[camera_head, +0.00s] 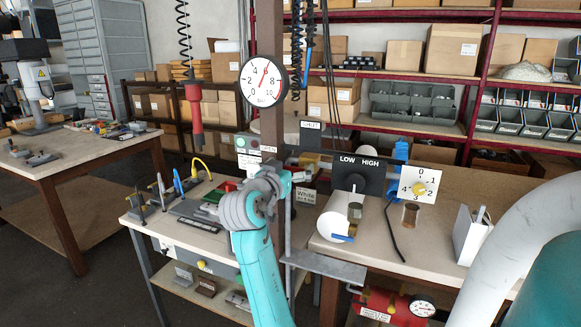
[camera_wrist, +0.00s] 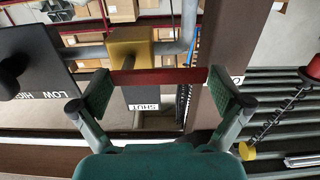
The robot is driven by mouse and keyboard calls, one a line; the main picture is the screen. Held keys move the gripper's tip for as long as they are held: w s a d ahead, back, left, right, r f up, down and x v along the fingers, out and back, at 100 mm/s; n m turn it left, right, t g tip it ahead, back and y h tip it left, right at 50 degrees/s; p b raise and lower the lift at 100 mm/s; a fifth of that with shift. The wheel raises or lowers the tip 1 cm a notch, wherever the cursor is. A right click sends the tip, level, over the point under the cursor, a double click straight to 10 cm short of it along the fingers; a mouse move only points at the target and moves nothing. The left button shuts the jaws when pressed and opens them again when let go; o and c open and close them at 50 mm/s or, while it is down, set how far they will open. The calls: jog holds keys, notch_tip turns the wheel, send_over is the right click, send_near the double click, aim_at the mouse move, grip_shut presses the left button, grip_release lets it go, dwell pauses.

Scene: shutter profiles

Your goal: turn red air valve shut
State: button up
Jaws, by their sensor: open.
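In the wrist view, the red valve handle (camera_wrist: 160,76) is a flat red bar running across the picture, in front of a brass-yellow valve body (camera_wrist: 130,45) on a grey pipe. A grey plate with a SHUT label (camera_wrist: 143,106) shows just below the bar. My gripper (camera_wrist: 163,88) is open, with one finger near each end of the bar. I cannot tell whether the pads touch it. In the head view the SHUT plate (camera_head: 310,125) is beside the brown post; my wrist and the post hide the handle and my fingers.
A brown post (camera_head: 271,130) carries a round gauge (camera_head: 263,81) whose needle points near 6. A black LOW/HIGH panel (camera_head: 359,171) and a white dial plate (camera_head: 418,184) stand to the right. A red tool (camera_head: 194,112) hangs on a coiled cord to the left.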

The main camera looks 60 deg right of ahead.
aim_at(306, 160)
jog(key=c, duration=1.4)
jog(key=shift+r, duration=0.1)
jog(key=m, duration=0.2)
jog(key=r+m, duration=0.1)
jog(key=m, duration=0.1)
jog(key=shift+s, duration=0.25)
jog(key=m, duration=0.3)
jog(key=s+m, duration=0.1)
jog(key=shift+d+r+m, duration=0.1)
jog(key=shift+r+m, duration=0.2)
jog(key=shift+r, duration=0.1)
jog(key=m, duration=0.1)
jog(key=s+m, duration=0.1)
jog(key=m, duration=0.3)
jog(key=shift+s+r, duration=0.15)
jog(key=shift+r, duration=0.1)
jog(key=shift+s+d+m, duration=0.1)
jog(key=shift+s+m, duration=0.2)
jog(key=shift+m, duration=0.75)
jog(key=shift+s+m, duration=0.25)
jog(key=shift+m, duration=0.8)
jog(key=shift+f, duration=0.1)
